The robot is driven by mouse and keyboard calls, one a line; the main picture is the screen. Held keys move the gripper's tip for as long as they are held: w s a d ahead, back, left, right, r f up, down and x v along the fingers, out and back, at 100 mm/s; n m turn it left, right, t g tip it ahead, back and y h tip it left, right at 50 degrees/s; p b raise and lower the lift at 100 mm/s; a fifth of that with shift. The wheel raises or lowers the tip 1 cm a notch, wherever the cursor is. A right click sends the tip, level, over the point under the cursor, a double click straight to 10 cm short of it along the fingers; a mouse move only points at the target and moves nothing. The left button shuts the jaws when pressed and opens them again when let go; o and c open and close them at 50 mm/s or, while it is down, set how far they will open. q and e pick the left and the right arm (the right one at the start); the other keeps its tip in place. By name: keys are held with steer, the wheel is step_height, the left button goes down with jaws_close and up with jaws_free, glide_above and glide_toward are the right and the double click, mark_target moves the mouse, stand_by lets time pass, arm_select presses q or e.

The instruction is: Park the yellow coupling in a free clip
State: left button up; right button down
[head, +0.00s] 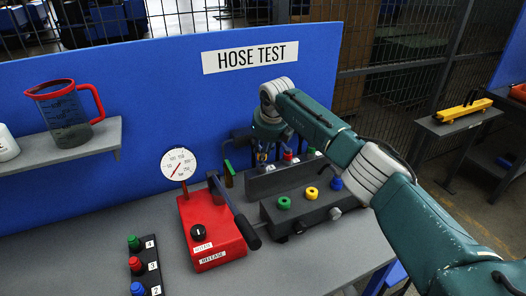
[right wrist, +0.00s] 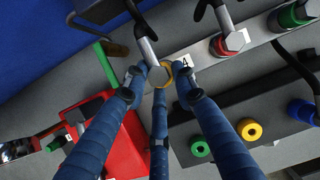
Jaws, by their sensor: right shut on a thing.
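My right gripper (right wrist: 160,80) is shut on the yellow coupling (right wrist: 182,66), a metal fitting with a yellow ring and a dark hose. It is at the end of the grey clip rail (right wrist: 262,33), beside a label 4. I cannot tell whether the coupling sits in a clip. In the head view the right gripper (head: 268,152) is above the left part of the rail, and the coupling is mostly hidden there. A red coupling (right wrist: 228,43) and a green coupling (right wrist: 294,16) stand along the rail. My left gripper is not in view.
In front of the rail is a dark block (head: 268,217) with green, yellow and blue rings. Left of it stands a red box (head: 210,235) with a gauge (head: 178,164) and a black-handled lever (head: 240,218). A blue panel stands behind.

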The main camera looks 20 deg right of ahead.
steer(key=shift+f, duration=0.1)
stand_by(0.4)
steer(key=shift+d+f+b, duration=0.1)
steer(key=shift+f+b, duration=0.45)
steer(key=shift+f, duration=0.2)
steer(key=shift+f+b, duration=0.45)
steer(key=shift+f, duration=0.2)
steer(key=shift+f, duration=0.15)
stand_by(0.6)
steer(key=c, duration=1.3)
jaws_free()
steer(key=shift+c, duration=0.2)
